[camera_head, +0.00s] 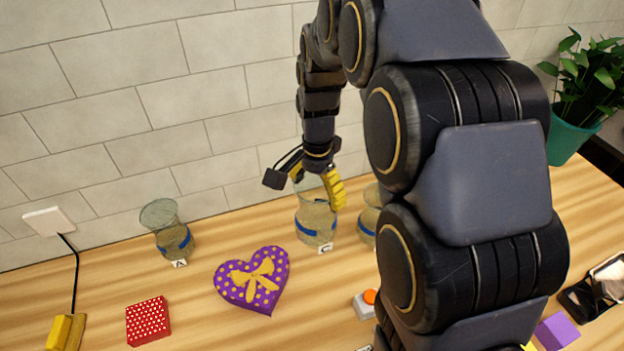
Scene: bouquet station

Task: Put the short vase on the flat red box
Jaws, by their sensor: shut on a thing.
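The flat red box (148,321) with white dots lies on the table at the front left, its top bare. A clear glass vase with a blue band (315,222) is in the middle, by a label C. My gripper (320,183) is at its rim, its yellow fingers shut on it; the far finger is partly hidden. A flared glass vase (165,230) stands at the left by a label A. Another glass vase (368,215) is partly hidden behind my arm. I cannot tell for sure which vase is the short one.
A purple heart-shaped box (252,280) with a yellow bow lies between the middle vase and the red box. A yellow block with a cable (66,331) is at far left. An orange button (369,297), purple block (557,332) and potted plant (572,135) are to the right.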

